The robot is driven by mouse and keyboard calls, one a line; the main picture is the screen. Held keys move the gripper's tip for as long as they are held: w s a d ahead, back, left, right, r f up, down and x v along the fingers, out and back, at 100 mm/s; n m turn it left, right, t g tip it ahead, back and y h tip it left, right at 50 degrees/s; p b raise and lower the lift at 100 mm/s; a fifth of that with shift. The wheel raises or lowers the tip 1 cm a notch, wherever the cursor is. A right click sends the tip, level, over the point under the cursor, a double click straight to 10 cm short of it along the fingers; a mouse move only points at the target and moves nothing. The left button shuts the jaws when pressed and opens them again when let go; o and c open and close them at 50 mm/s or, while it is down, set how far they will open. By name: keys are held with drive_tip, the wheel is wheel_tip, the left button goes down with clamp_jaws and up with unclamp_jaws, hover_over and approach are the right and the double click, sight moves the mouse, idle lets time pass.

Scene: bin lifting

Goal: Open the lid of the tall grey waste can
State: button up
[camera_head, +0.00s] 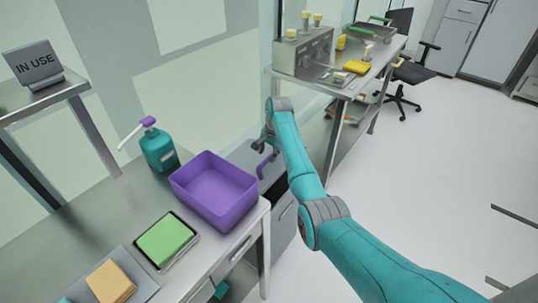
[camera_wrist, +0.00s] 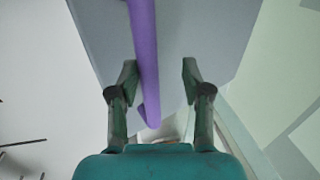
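The tall grey waste can (camera_head: 284,225) stands between the near bench and the far bench, partly hidden by my arm and the purple bin. A purple handle (camera_head: 267,163) shows at its top, just below my gripper (camera_head: 262,142). In the wrist view, the can's grey surface (camera_wrist: 205,35) fills the middle, and the purple handle (camera_wrist: 146,65) runs lengthwise across it. My gripper (camera_wrist: 160,80) is open, its two fingers apart. The handle appears between them, nearer the left finger; I cannot tell whether it touches. The lid looks closed, though its edge is mostly hidden.
The near bench (camera_head: 75,210) holds a purple bin (camera_head: 215,187), a teal pump bottle (camera_head: 158,148) and a green pad (camera_head: 166,240). The far bench (camera_head: 375,75) stands beyond my arm with several items on it.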

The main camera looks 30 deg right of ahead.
drive_tip(key=shift+s+f, duration=0.2)
drive_tip(key=shift+f, duration=0.1)
drive_tip(key=shift+d, duration=0.1)
wheel_tip(320, 180, up, 12)
drive_tip(key=w, duration=0.1)
drive_tip(key=shift+w+a+r, duration=0.15)
drive_tip(key=shift+w+a, duration=0.1)
drive_tip(key=shift+a, duration=0.05)
idle(1.4)
idle(0.6)
